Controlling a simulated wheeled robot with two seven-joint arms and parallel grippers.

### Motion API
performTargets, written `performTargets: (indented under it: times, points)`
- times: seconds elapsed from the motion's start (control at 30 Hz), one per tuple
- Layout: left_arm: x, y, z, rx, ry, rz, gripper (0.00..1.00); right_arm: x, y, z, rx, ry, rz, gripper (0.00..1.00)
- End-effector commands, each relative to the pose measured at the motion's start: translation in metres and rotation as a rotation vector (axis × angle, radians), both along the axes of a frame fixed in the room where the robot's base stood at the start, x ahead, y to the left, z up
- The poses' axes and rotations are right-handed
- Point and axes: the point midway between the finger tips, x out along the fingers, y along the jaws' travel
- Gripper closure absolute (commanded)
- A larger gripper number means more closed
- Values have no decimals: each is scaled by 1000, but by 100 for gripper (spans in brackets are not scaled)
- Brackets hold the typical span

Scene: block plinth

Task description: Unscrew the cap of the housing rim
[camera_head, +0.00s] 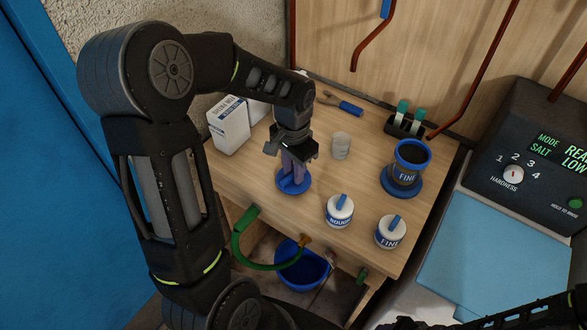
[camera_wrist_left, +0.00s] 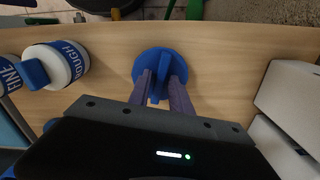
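A round blue cap (camera_head: 305,187) with an upright ridge lies flat on the wooden worktop. It also shows in the left wrist view (camera_wrist_left: 139,70). My left gripper (camera_head: 293,171) points down on it, one finger on each side of the ridge. The housing (camera_head: 407,176), marked FINE, stands upright to the right on a blue base. Its blue rim (camera_head: 412,144) is open at the top and dark inside, with no cap on it. Part of my right arm shows at the lower right; its fingers do not show.
White jars with blue handles, ROUGH (camera_head: 339,215) and FINE (camera_head: 390,236), stand near the front edge. A small pale cup (camera_head: 341,146) stands behind the cap. White boxes (camera_head: 229,127) are at left. A blue bucket (camera_head: 303,270) and green hose (camera_head: 240,250) are below the front edge.

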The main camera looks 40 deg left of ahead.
Motion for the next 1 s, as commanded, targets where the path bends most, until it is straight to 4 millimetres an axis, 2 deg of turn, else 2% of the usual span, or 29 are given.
performTargets:
  times: [0.13, 0.47, 0.63, 0.9, 1.0]
  points:
    - [0, 0, 0, 0, 0, 0, 63, 0, 0, 0, 0, 0, 0, 64]
    - [0, 0, 3, 0, 0, 0, 63, 0, 0, 0, 0, 0, 0, 64]
    - [1, 0, 22, 0, -4, 1, 63, 0, 0, -1, 0, 0, 0, 64]
    - [1, 0, 65, 0, -3, 0, 63, 0, 0, -4, 0, 0, 0, 64]
    - [0, 0, 74, 0, -1, 0, 63, 0, 0, -4, 0, 0, 0, 64]
